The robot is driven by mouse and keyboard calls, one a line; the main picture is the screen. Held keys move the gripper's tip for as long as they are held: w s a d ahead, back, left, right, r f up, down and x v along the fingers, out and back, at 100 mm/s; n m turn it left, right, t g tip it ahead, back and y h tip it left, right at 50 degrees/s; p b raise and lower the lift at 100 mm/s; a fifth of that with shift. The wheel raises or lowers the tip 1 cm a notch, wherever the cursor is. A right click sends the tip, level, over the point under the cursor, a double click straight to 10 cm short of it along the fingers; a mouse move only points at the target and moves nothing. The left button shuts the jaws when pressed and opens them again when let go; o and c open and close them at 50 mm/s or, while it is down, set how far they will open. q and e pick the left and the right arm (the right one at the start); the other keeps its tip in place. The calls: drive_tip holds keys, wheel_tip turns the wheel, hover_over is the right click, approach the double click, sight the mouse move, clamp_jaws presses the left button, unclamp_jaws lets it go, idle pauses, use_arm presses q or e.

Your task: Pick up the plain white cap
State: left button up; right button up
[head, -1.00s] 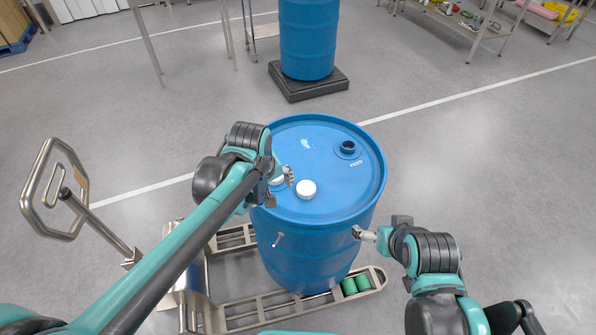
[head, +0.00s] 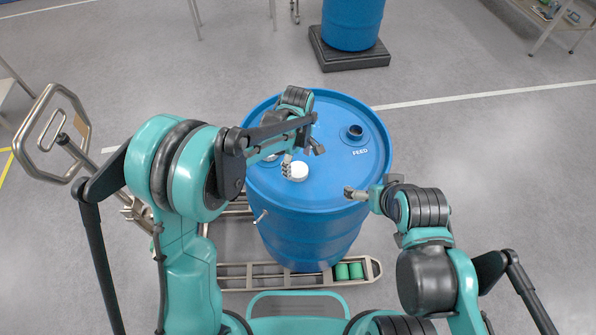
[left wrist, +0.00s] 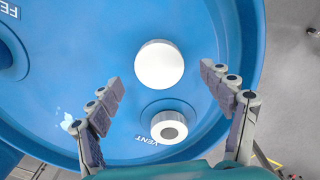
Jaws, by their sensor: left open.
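The plain white cap (head: 299,173) lies on top of the blue drum (head: 330,235), near its front. In the left wrist view the plain white cap (left wrist: 160,65) is a smooth disc between my open left fingers, apart from both. My left gripper (head: 302,158) hangs over the drum top at the cap, one finger overlapping the cap's left edge in the head view. It also shows in the left wrist view (left wrist: 160,80), empty. My right gripper (head: 352,193) is at the drum's right front rim; its finger opening is too small to tell.
A white cap with a grey centre (left wrist: 169,127) sits at the VENT marking, close to the plain cap. The open FEED hole (head: 354,132) is at the drum's back right. A pallet truck's handle (head: 52,125) stands left.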

sight(298, 169)
use_arm(q)
wheel_tip(298, 169, down, 3)
drive_tip(key=shift+f+b, duration=0.1)
drive_tip(key=shift+b, duration=0.25)
drive_tip(key=c, duration=0.9)
